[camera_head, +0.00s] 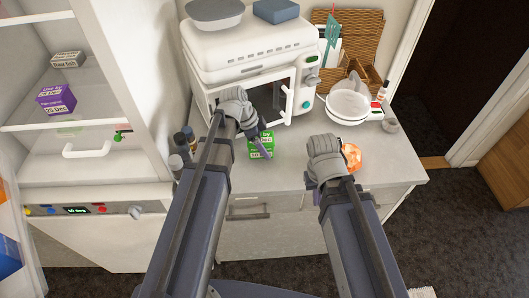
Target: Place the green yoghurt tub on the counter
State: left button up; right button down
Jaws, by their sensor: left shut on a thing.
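The green yoghurt tub (267,138), with white lettering, is at the front of the counter (290,174), below the white oven. My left gripper (259,143) is shut on it, with a finger across its near side. Whether the tub's base touches the counter or is just above it, I cannot tell. My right gripper (325,153) is over the counter's front, right of the tub. Its fingers are hidden behind its wrist, so its opening does not show.
An orange item (352,156) lies beside my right gripper. A white oven (245,65) stands behind the tub, with white bowls (348,106) to its right. Dark-capped bottles (180,145) stand at the counter's left. An open fridge (70,130) holds a purple box (56,98).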

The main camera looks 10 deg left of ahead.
pick_arm(q)
jog(key=shift+f, duration=0.65)
pick_arm(e)
jog(key=shift+f, duration=0.65)
pick_arm(q)
jog(key=shift+f+b, duration=0.2)
jog(key=shift+b, duration=0.15)
jog(key=o, duration=1.5)
pick_arm(e)
jog(key=shift+f, duration=0.15)
pick_arm(q)
jog(key=shift+o, duration=0.2)
jog(key=shift+r, duration=0.15)
